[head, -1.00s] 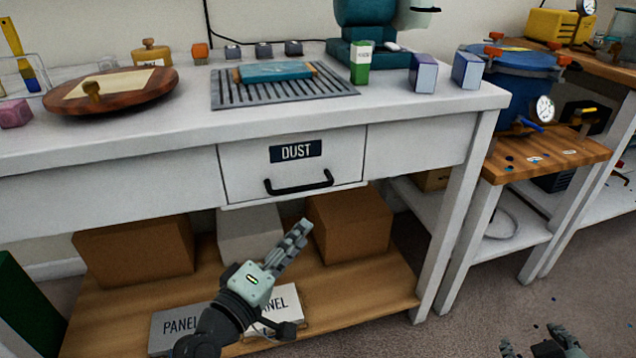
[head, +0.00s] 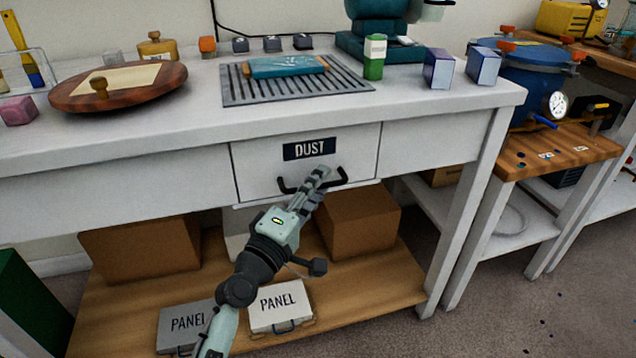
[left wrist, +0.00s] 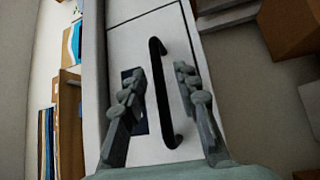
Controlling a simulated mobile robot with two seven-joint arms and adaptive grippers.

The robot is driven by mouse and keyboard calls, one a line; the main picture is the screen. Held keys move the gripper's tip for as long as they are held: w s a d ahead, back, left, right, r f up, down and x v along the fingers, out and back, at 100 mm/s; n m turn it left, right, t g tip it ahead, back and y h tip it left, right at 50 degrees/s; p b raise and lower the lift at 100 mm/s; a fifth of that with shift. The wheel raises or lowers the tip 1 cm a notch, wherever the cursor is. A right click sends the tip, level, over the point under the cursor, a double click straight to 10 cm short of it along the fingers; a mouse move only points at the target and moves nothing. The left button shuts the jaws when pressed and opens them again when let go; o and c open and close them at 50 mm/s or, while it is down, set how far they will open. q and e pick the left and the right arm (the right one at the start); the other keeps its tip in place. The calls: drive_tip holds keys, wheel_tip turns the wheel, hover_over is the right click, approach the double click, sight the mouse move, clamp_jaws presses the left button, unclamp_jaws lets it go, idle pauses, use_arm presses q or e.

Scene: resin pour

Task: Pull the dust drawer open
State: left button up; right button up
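The white dust drawer (head: 262,172) sits in the front of the white workbench and looks shut, its face level with the panels beside it. It has a dark DUST label (head: 309,149) and a black bar handle (head: 289,187). My left gripper (head: 318,176) is at the handle and hides its middle in the head view. In the left wrist view the fingers of my left gripper (left wrist: 161,92) are open, one on each side of the handle (left wrist: 160,75), with gaps between. One finger partly covers the label (left wrist: 140,125). My right gripper is out of view.
On the benchtop (head: 120,125) are a slotted grille (head: 240,92), a round wooden board (head: 170,88) and small boxes. Cardboard boxes (head: 360,222) and two PANEL cases (head: 282,305) lie on the lower shelf (head: 385,290). A blue pressure pot (head: 520,85) stands at right.

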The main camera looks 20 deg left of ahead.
use_arm(q)
drive_tip(key=shift+w, duration=0.1)
clamp_jaws()
idle(0.4)
